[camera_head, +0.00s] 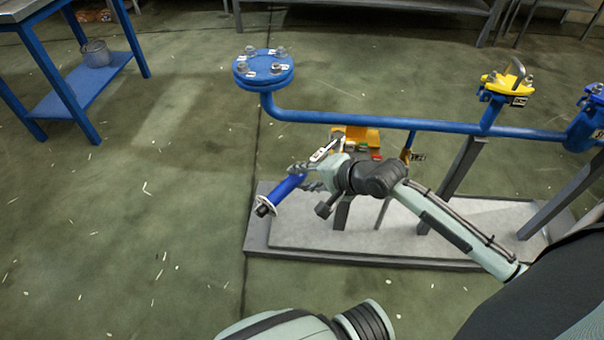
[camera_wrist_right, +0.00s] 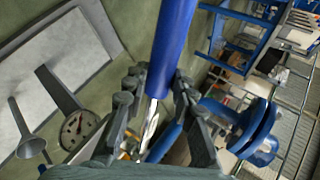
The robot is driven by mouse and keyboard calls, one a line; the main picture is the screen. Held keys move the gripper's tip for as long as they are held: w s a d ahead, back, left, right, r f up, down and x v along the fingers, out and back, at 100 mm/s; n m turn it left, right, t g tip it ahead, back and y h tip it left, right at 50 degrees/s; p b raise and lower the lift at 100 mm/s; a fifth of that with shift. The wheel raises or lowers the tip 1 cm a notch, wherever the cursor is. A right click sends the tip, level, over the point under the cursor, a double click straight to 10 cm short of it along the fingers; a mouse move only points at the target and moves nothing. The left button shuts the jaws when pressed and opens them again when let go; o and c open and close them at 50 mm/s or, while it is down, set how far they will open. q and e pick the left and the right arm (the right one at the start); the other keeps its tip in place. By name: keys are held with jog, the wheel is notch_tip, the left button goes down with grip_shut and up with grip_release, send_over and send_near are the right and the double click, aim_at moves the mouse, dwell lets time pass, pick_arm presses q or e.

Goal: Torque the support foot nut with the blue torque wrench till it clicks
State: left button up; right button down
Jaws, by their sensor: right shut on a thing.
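My right gripper (camera_head: 308,178) is shut around the blue torque wrench (camera_head: 288,187). The wrench's blue handle slants down to the left, with a pale collar and dark end cap beyond the fingers. In the right wrist view, the blue handle (camera_wrist_right: 174,45) runs up between the finger pads (camera_wrist_right: 155,90), and a silver shaft continues below it. The wrench's working end is hidden or too unclear to tell. The gripper is over the left part of the skid's grey base (camera_head: 262,229). I cannot make out the support foot nut. My left gripper is out of view.
A blue pipe (camera_head: 350,118) runs behind my right arm, from a bolted blue flange (camera_head: 264,70) to a yellow-topped flange (camera_head: 507,82). Grey posts rise from the base. A blue table (camera_head: 75,87) stands far left.

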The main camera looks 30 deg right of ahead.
jog(key=shift+f, duration=0.3)
dwell(0.5)
